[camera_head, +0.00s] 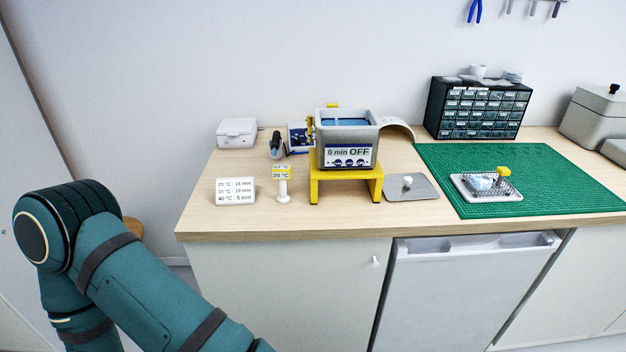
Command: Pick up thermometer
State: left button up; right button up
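A small display reading 20 °C, with a yellow upper part, stands upright on a white stand (283,190) near the front left of the bench; it looks like the thermometer. It stands between the white temperature-and-time card (235,190) and the yellow frame (346,175) under the ultrasonic bath (346,140). The bath holds blue liquid and its panel reads 0 min OFF. My teal arm shows at the lower left, off the bench. Neither of my grippers is in view.
A dark handheld tool (276,143) stands behind the thermometer, near a white box (237,132). A grey lid (410,187) lies right of the bath. A green mat (560,180) carries a perforated tray (462,187). A drawer cabinet (480,112) stands at the back. The bench front edge is clear.

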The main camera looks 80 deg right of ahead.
aim_at(280, 173)
jog(key=z, duration=2.45)
